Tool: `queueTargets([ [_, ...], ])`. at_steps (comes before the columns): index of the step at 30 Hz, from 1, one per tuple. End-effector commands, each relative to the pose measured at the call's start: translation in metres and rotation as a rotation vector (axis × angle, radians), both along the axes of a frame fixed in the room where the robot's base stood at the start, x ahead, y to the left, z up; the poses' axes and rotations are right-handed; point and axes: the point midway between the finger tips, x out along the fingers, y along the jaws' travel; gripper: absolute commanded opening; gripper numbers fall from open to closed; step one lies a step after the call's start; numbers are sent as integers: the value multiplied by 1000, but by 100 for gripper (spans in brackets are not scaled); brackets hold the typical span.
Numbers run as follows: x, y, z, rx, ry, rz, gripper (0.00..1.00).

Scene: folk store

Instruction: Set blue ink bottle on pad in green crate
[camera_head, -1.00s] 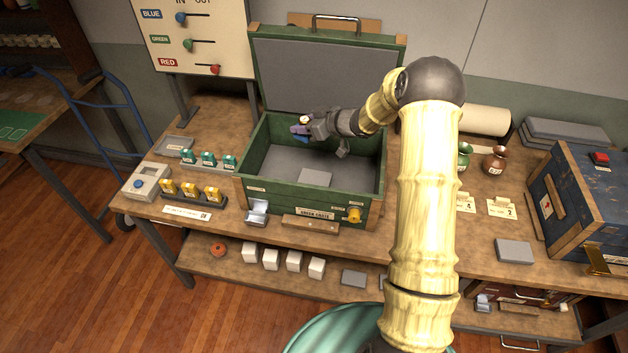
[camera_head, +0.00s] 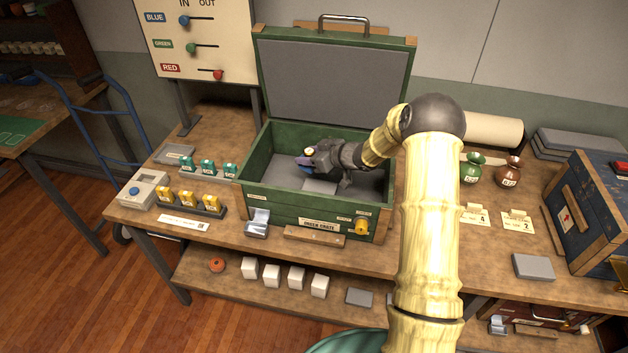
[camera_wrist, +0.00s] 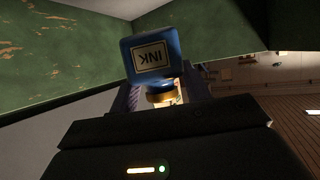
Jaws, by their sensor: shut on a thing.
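The green crate (camera_head: 275,199) stands open on the bench, its grey-lined lid raised at the back. A grey pad (camera_head: 319,187) lies on the crate floor near the front wall, partly covered by my gripper. My gripper (camera_head: 308,158) reaches inside the crate above the floor. It is shut on the blue ink bottle (camera_head: 304,168). In the wrist view the blue bottle (camera_wrist: 152,55) shows its INK label upside down, with a brass-coloured neck towards the gripper. The green crate wall (camera_wrist: 60,50) is beyond it. I cannot tell whether the bottle touches anything below.
Teal boxes (camera_head: 208,167) and yellow boxes (camera_head: 188,198) stand left of the crate. A grey scale-like device (camera_head: 144,189) is at the bench's left edge. Green (camera_head: 471,168) and brown (camera_head: 508,172) pots and a blue chest (camera_head: 590,215) stand to the right.

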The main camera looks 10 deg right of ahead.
Motion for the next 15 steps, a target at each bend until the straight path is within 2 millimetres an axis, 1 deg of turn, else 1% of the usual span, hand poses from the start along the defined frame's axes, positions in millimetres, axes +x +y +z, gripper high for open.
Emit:
queueTargets([
  [1, 0, 0, -11, 3, 4, 0, 22],
  [3, 0, 0, -24, 3, 4, -1, 22],
  [6, 0, 0, -37, 1, 1, -1, 22],
  [9, 0, 0, -42, 1, 1, 0, 22],
  [15, 0, 0, -41, 1, -1, 0, 22],
])
